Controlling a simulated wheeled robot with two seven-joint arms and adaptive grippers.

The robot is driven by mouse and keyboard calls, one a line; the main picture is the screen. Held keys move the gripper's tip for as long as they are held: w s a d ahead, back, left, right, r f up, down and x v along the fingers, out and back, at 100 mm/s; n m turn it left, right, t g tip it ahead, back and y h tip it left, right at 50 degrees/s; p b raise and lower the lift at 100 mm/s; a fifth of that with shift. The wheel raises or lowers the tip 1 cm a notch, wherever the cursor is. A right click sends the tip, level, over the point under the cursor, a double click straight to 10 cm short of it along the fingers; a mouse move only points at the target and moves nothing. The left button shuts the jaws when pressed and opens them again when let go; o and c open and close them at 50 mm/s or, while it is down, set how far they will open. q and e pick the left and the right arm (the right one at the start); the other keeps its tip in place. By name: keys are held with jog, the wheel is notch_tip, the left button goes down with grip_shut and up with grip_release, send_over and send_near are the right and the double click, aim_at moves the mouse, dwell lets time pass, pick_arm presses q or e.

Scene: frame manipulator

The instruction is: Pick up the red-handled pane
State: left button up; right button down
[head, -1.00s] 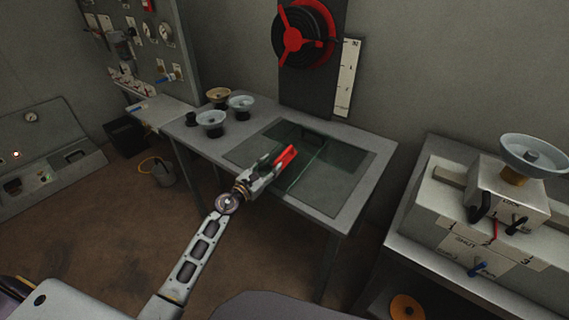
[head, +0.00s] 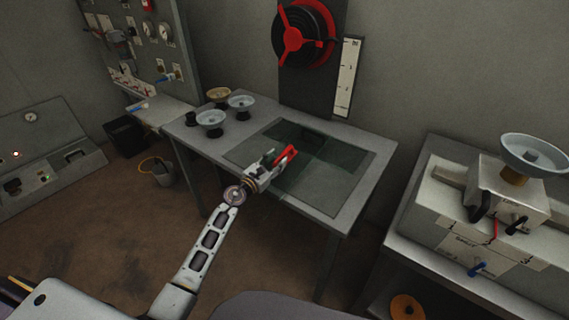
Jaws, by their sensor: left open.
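The pane is a dark, see-through green sheet (head: 322,158) lying on the grey table, with a red handle (head: 285,156) near its left part. My left gripper (head: 276,160) is at the red handle, its fingers close around or beside it. The jaws are open. I cannot tell whether the fingers touch the handle, and part of the handle is hidden by the gripper. My right gripper is not in the head view.
Several small bowls, one of them pale (head: 241,102), stand on the table's back left corner. A black panel with a red wheel (head: 293,37) rises behind the table. A white-topped machine (head: 470,215) stands at the right. The table's front right edge (head: 350,215) is clear.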

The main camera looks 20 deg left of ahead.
aim_at(283, 153)
pick_arm(q)
jog(key=shift+x, duration=1.4)
jog(key=shift+w+d+r, duration=0.1)
jog(key=shift+w+d, duration=0.25)
jog(key=shift+w, duration=0.5)
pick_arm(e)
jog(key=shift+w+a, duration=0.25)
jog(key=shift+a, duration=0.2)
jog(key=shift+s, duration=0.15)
pick_arm(q)
grip_shut()
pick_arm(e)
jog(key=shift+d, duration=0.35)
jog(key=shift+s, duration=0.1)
pick_arm(q)
jog(key=shift+r, duration=0.15)
